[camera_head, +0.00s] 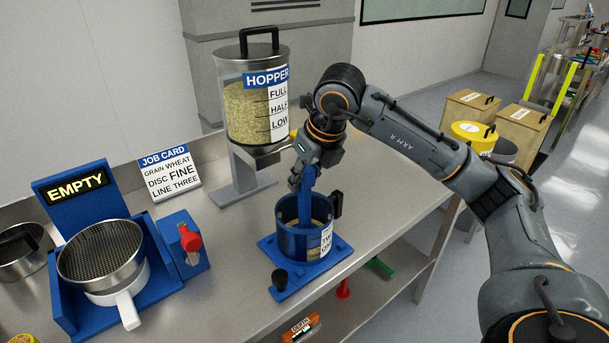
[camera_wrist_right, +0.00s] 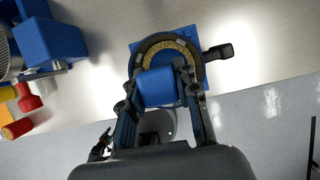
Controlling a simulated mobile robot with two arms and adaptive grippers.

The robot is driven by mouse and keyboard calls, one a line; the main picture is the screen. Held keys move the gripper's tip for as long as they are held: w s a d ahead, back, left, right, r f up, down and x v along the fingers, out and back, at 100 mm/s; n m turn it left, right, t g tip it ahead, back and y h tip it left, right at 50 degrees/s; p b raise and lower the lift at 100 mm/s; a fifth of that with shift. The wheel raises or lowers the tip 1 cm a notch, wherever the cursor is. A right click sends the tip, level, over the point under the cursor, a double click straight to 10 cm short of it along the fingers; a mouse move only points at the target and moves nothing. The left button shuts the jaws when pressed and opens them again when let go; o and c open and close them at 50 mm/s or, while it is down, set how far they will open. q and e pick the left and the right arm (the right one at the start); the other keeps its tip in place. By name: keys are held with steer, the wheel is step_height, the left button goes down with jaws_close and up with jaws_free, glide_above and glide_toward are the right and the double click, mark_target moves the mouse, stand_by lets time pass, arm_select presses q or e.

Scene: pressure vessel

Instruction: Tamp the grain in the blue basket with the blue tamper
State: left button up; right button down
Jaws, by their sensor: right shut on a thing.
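The blue basket (camera_head: 291,240) stands on a blue base plate (camera_head: 321,271) near the front edge of the steel bench, with a dark handle on its right. Its label is partly hidden. Tan grain (camera_wrist_right: 186,48) shows inside its rim in the right wrist view. My right gripper (camera_head: 303,180) is shut on the blue tamper (camera_head: 306,205), directly above the basket. The tamper hangs about upright, its lower part inside the basket; it also shows between the fingers in the right wrist view (camera_wrist_right: 158,86). Whether it touches the grain is hidden. My left gripper is out of view.
The hopper (camera_head: 252,103) with grain stands behind the basket. A blue stand with an EMPTY sign (camera_head: 77,187) holds a sieve (camera_head: 100,252) at left, beside a red-knobbed blue block (camera_head: 188,243). A job card (camera_head: 168,172) stands behind. Bench right of the basket is clear.

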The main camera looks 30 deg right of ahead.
steer(key=shift+f, duration=0.25)
steer(key=shift+r, duration=0.2)
steer(key=shift+r+p, duration=1.1)
steer(key=shift+r, duration=0.3)
steer(key=shift+f, duration=0.15)
steer(key=shift+f+b, duration=1.3)
steer(key=shift+f, duration=0.1)
steer(key=shift+r, duration=0.2)
